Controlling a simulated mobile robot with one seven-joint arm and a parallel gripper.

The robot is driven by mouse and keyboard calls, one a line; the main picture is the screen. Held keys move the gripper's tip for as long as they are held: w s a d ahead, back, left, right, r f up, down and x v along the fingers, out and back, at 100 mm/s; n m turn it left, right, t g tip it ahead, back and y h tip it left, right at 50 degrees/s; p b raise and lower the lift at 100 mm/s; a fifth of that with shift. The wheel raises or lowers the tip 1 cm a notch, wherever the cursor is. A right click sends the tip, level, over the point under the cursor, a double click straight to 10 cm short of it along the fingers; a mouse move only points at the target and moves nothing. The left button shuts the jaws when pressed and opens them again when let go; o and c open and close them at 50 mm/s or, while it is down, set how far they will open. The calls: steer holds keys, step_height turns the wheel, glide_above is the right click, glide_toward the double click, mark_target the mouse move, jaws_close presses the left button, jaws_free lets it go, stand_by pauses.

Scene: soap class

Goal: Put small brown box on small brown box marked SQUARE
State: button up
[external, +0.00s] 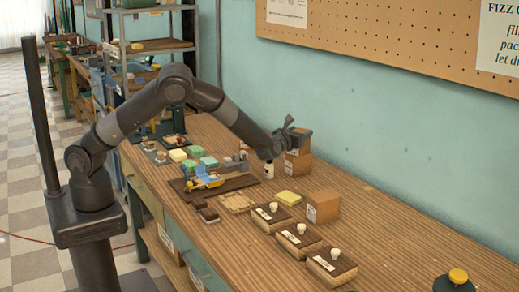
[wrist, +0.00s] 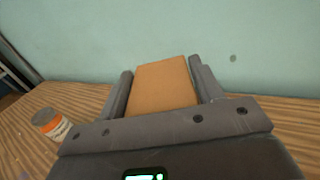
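My gripper (external: 300,138) is at the back of the workbench, against the far wall side. Its fingers lie along both sides of a small brown box (wrist: 163,88) in the wrist view and look closed on it. In the external view this box is partly hidden by the gripper, directly above another small brown box (external: 301,166) with a white label. The two look stacked, but I cannot tell whether they fully touch. A third small brown box (external: 326,206) with a white label stands nearer on the bench. The label markings are too small to read.
A white bottle (external: 268,170) stands just left of the stack; a jar with an orange label (wrist: 52,125) shows in the wrist view. A yellow block (external: 289,197) and several dark-topped boxes with white knobs (external: 332,265) lie nearer. The right bench surface is mostly free.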

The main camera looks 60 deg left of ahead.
steer(key=o, duration=0.4)
steer(key=shift+c, duration=0.2)
